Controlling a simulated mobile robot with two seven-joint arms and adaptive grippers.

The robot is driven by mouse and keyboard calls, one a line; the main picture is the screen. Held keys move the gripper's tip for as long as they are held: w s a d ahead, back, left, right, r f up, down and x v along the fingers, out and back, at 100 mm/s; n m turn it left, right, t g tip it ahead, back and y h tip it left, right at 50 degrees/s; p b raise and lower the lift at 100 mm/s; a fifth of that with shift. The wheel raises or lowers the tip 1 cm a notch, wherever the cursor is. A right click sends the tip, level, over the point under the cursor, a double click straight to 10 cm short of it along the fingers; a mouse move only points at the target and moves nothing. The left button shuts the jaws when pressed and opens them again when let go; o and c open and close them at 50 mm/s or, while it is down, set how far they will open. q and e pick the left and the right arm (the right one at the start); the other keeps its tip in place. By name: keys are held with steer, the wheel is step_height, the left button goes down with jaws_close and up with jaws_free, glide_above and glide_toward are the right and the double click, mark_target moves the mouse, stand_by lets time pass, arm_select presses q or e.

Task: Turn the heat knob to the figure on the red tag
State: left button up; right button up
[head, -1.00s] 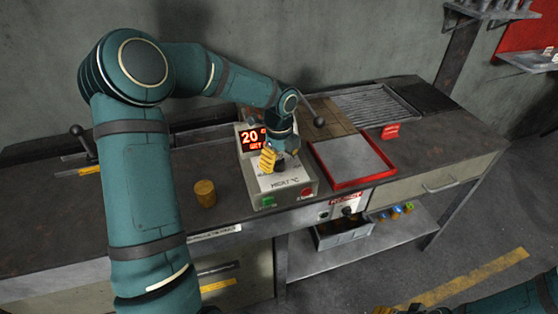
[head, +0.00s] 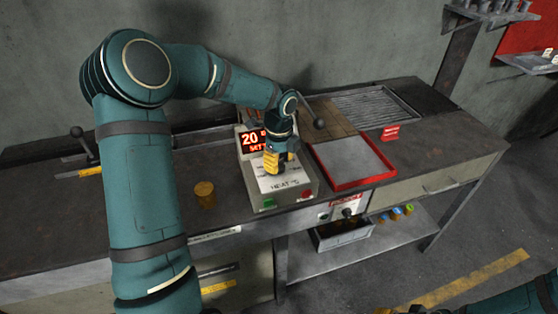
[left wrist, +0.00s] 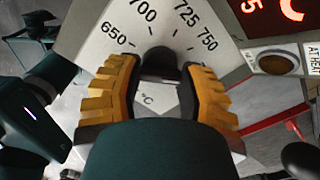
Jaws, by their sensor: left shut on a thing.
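The heat control box (head: 262,184) stands on the bench, with a red-digit display (head: 253,141) at its back; the display is partly hidden by my left gripper (head: 277,163). In the left wrist view my left gripper (left wrist: 161,80) points at the dial, its yellow-padded fingers shut on the dark heat knob (left wrist: 160,60). Dial figures 650, 700, 725 and 750 show around the knob; its pointer is not clear. My right gripper (head: 412,309) barely shows at the bottom edge.
The red-rimmed tray (head: 365,184) is right of the box. A yellow-brown cylinder (head: 204,192) stands to its left. Green (head: 268,203) and red (head: 307,193) buttons are on the box's front.

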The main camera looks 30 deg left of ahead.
arm_select(q)
steer(key=n, duration=2.2)
steer(key=shift+n, duration=0.3)
stand_by(0.4)
steer(key=o, duration=1.2)
